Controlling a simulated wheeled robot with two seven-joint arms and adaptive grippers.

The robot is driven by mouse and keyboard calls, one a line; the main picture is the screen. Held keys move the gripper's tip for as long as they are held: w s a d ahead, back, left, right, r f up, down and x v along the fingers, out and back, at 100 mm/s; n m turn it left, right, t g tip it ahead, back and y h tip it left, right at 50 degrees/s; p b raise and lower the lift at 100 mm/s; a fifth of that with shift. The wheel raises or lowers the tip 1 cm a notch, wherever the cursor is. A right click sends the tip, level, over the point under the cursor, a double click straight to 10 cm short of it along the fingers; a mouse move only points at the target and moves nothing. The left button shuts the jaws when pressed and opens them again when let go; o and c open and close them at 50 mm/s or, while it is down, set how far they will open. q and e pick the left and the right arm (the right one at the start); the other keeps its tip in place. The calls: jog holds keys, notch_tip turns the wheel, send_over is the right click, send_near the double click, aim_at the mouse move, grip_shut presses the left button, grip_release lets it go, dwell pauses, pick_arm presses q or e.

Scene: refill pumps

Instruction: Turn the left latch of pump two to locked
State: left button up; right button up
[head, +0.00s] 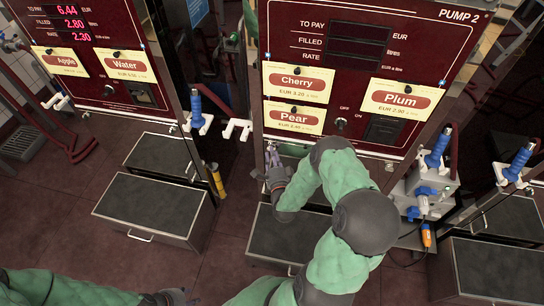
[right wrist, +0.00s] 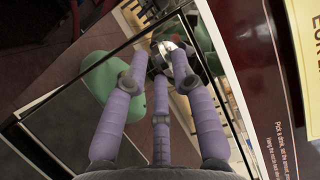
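Pump two's dark red front panel (head: 330,50) stands in the middle of the head view. My right gripper (head: 271,158) reaches up to the lower left corner of this pump, just under the Pear label. In the right wrist view its purple fingers (right wrist: 161,70) stand apart and point at a shiny, mirror-like surface. A small pale and dark shape lies at their tips; I cannot tell if it is the left latch or a reflection. The latch and its setting cannot be made out. My left gripper (head: 170,297) shows only partly at the bottom edge.
Pump one (head: 80,50) stands to the left. Below the pumps are grey-topped boxes (head: 150,207). A blue-handled nozzle (head: 438,148) and a grey unit (head: 425,187) are right of pump two. White hooks (head: 238,128) stick out between the pumps.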

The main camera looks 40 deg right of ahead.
jog(key=shift+w+d, duration=0.15)
jog(key=shift+w, duration=0.15)
jog(key=shift+c, duration=0.4)
grip_shut()
jog(key=shift+w+r+n+g+h+p, duration=0.1)
jog(key=shift+r+n+g+h+p, duration=0.15)
jog(key=shift+n+g+p, duration=1.55)
jog(key=shift+r+n+g+h+p, duration=0.25)
jog(key=shift+n+g+p, duration=0.5)
jog(key=shift+n, duration=2)
jog(key=shift+w+r+n+g+h+p, duration=0.1)
jog(key=shift+n+g+h+p, duration=0.2)
jog(key=shift+n+g+p, duration=1.5)
jog(key=shift+n+t+b, duration=0.35)
jog(key=shift+n+t, duration=0.1)
jog(key=shift+t, duration=0.1)
